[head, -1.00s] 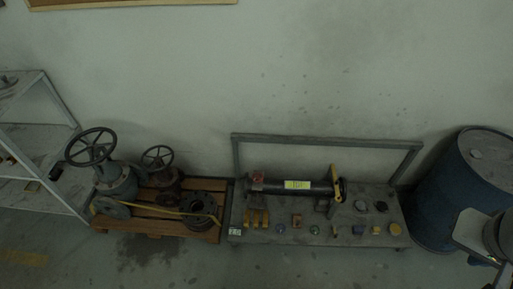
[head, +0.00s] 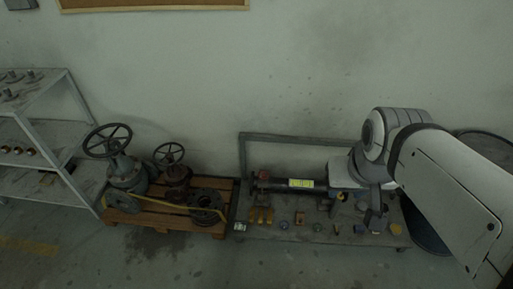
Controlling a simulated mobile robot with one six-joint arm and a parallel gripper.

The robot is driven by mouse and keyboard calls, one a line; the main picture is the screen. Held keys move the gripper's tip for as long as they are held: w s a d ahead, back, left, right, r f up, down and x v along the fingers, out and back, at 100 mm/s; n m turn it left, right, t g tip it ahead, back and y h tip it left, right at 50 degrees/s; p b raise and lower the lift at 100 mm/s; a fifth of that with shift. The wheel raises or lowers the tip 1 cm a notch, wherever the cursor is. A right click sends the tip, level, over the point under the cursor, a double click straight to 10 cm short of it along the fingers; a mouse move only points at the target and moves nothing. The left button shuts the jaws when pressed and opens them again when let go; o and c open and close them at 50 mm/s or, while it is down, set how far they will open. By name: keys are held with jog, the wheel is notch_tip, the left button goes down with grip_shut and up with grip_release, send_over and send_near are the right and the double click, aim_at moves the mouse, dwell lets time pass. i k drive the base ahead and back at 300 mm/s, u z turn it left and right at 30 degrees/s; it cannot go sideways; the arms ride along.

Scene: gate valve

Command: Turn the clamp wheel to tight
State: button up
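A dark pipe (head: 285,185) with a yellow label lies across a low grey bench (head: 290,236). A small reddish fitting (head: 263,175) sits at its left end; its right end is hidden behind my arm. A large spoked handwheel (head: 108,141) tops a grey-green valve (head: 127,174) on a pallet. A smaller handwheel (head: 168,154) tops a rusty valve (head: 177,180) beside it. I cannot tell which part is the clamp wheel. My gripper (head: 374,222) hangs over the bench's right part, clear of both handwheels. It is small and dark, and its opening cannot be made out.
Several small yellow, red and blue parts lie along the bench front. A grey frame (head: 243,150) rises behind the bench. The wooden pallet (head: 150,220) also holds a dark flange (head: 207,203). A metal shelf (head: 85,160) stands left. A blue drum (head: 425,232) is mostly hidden behind my arm.

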aim_at(264, 176)
jog(key=z, duration=0.05)
jog(key=i, duration=1)
jog(key=u, duration=0.05)
